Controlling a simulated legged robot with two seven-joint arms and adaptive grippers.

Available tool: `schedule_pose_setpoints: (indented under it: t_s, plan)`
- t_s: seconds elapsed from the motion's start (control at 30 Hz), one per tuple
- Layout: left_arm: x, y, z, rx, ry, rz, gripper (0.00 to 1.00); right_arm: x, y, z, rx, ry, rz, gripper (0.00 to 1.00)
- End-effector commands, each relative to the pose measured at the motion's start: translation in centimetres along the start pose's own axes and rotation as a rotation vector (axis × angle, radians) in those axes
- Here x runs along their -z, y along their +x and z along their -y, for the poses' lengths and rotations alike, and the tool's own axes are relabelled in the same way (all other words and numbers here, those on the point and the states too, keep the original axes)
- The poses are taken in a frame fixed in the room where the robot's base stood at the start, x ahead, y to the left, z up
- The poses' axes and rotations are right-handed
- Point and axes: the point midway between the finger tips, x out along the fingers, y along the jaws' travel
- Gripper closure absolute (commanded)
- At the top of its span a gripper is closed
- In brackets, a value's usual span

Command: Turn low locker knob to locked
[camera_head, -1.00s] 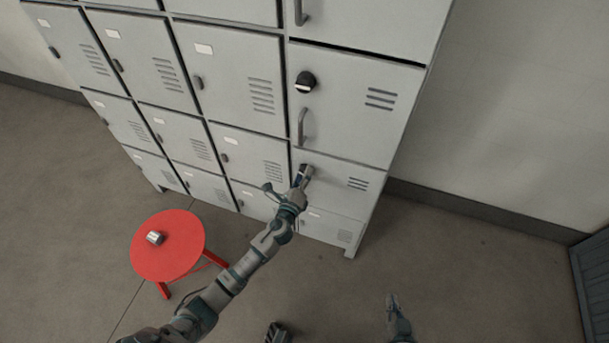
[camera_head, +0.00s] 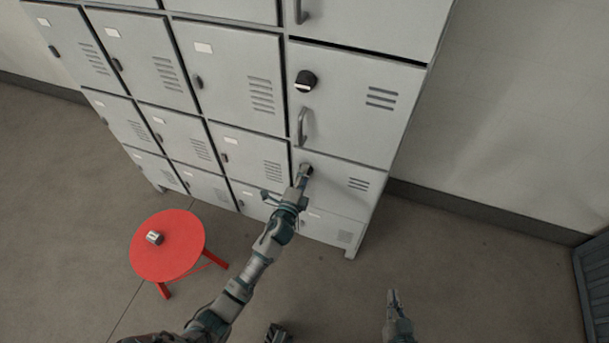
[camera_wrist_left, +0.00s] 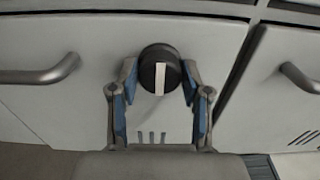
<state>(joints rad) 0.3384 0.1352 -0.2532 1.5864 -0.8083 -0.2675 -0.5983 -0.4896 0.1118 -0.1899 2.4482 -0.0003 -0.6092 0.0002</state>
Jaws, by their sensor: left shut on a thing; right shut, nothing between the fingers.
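The low locker knob (camera_head: 307,170) is a round black knob on the low grey locker door in the right column. In the left wrist view the knob (camera_wrist_left: 158,72) shows a white stripe that stands almost upright in that picture. My left gripper (camera_head: 304,176) is at the knob. In the left wrist view the blue-padded fingers of this gripper (camera_wrist_left: 159,76) are on both sides of the knob, shut on it. My right gripper (camera_head: 393,296) is shut and empty, low over the floor at the lower right, away from the lockers.
Another black knob (camera_head: 306,81) and a bar handle (camera_head: 302,126) are on the door above. A red round stool (camera_head: 168,262) with a small metal object (camera_head: 155,238) stands at left. The floor at right is clear.

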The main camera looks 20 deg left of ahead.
Motion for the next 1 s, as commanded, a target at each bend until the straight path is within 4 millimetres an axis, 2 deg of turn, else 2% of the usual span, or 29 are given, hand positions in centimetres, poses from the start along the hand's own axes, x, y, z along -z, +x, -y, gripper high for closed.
schedule_pose_setpoints:
  t_s: [0.43, 0.47, 0.53, 0.57, 0.87, 1.0]
  plan:
    - [-0.3, 0.0, -0.2, -0.005, -0.011, 0.006, 0.88, 0.0, 0.0, 0.0, 0.0, 0.0, 0.0, 1.0]
    - [-0.3, 0.0, -0.2, -0.006, -0.011, 0.006, 0.48, 0.0, 0.0, 0.0, 0.0, 0.0, 0.0, 1.0]
    - [-0.2, 0.0, -0.3, -0.005, -0.01, 0.005, 0.3, 0.0, 0.0, 0.0, 0.0, 0.0, 0.0, 1.0]
    - [-0.2, 0.0, -0.2, -0.005, -0.01, 0.004, 0.27, 0.0, 0.0, 0.0, 0.0, 0.0, 0.0, 1.0]
    - [0.0, -0.1, -0.1, -0.003, -0.009, 0.001, 0.27, 0.0, -0.1, 0.1, 0.002, -0.001, 0.0, 1.0]
    - [0.0, -1.4, -0.2, -0.004, -0.009, 0.001, 0.27, 0.0, -0.2, 0.1, 0.002, -0.001, -0.001, 1.0]
